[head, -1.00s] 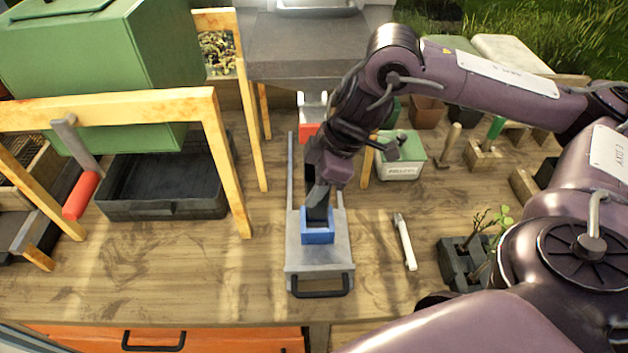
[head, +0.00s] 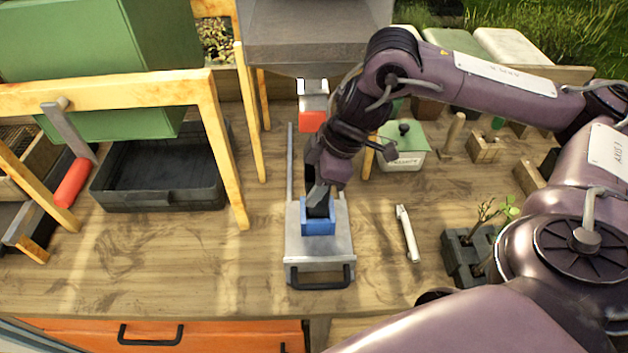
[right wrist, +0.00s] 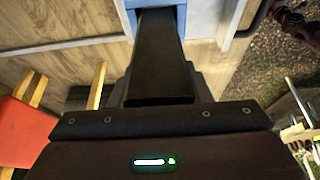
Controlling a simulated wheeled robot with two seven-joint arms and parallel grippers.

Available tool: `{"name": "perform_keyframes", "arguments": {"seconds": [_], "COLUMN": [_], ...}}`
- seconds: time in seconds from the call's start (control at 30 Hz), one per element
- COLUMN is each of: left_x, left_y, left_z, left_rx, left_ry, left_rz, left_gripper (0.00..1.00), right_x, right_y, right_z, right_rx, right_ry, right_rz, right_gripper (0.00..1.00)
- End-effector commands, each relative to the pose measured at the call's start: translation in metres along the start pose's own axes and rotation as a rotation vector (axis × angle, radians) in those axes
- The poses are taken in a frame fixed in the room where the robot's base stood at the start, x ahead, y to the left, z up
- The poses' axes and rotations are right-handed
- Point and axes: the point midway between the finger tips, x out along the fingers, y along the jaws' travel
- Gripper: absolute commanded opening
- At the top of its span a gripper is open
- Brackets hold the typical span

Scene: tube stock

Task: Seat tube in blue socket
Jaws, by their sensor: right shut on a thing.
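The blue socket (head: 318,228) is a square block standing on a grey metal plate (head: 319,254) with a black handle at its front. My right gripper (head: 318,203) points down at the socket's top opening, its dark fingers at or inside the rim. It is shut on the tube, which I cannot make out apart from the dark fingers. In the right wrist view the dark fingers (right wrist: 162,50) reach to the blue socket (right wrist: 235,18) at the top edge. The tube's lower end is hidden, so its seating depth cannot be seen. My left gripper is out of view.
A red-and-grey part (head: 312,120) stands behind the socket. A white-handled tool (head: 407,233) and a dark plant holder (head: 468,255) lie to the right. A wooden frame (head: 215,150) and black tray (head: 160,195) stand left. The bench front-left is clear.

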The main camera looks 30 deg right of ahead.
Motion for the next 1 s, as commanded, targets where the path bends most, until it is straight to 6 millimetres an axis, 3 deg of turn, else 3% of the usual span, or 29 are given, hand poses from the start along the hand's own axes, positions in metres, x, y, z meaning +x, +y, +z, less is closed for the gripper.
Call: {"name": "perform_keyframes", "arguments": {"seconds": [1.0], "left_x": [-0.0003], "left_y": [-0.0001], "left_z": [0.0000], "left_rx": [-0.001], "left_ry": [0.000], "left_rz": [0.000], "left_gripper": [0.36], "right_x": [0.0063], "right_y": [0.0000], "right_z": [0.0023], "right_rx": [0.000], "right_ry": [0.000], "right_rz": [0.000], "right_gripper": [0.23]}}
